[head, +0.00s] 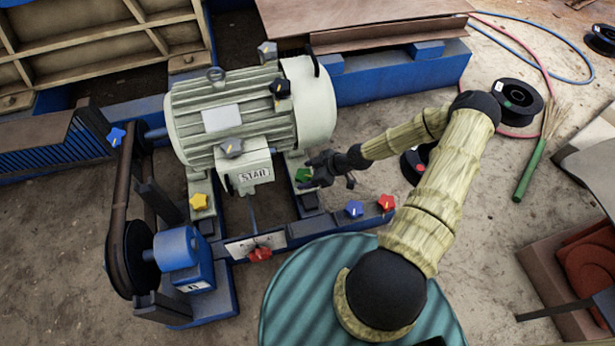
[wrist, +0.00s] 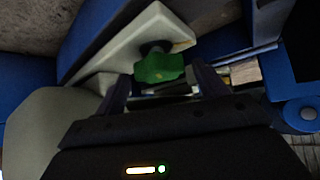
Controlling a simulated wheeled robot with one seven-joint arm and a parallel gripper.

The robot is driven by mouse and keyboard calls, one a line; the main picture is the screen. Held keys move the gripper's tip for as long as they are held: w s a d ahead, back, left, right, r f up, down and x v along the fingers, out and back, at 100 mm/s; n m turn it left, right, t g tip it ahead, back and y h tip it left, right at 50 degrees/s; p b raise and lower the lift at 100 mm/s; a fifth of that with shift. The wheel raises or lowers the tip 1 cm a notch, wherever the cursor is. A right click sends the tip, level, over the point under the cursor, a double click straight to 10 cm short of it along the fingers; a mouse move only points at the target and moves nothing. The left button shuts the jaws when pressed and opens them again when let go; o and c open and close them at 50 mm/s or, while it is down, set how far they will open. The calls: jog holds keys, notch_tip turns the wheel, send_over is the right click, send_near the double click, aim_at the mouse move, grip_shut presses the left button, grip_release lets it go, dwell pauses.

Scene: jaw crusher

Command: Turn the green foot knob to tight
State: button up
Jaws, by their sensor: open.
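The green foot knob (head: 303,174) sits on the pale motor foot at the motor's lower right in the head view. In the wrist view the green knob (wrist: 159,67) shows on a dark stem at the pale foot plate (wrist: 140,38). My gripper (head: 318,169) is right beside the knob in the head view. In the wrist view its two dark fingers (wrist: 160,85) are apart, one to each side of the knob's near part. I cannot tell whether they touch it. Any tight or loose mark is not readable.
The cream motor (head: 240,115) stands left of my gripper. Yellow (head: 199,201), blue (head: 354,208) and red (head: 386,202) knobs sit on the frame nearby. A belt drive (head: 125,220) is at the left. Cable reels (head: 518,97) and a green-handled broom (head: 530,168) lie on the ground at right.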

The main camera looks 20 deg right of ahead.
jog(key=shift+w+a+f, duration=0.1)
jog(key=shift+a+f, duration=0.05)
jog(key=shift+c, duration=0.2)
jog(key=c, duration=0.9)
jog(key=shift+c, duration=0.2)
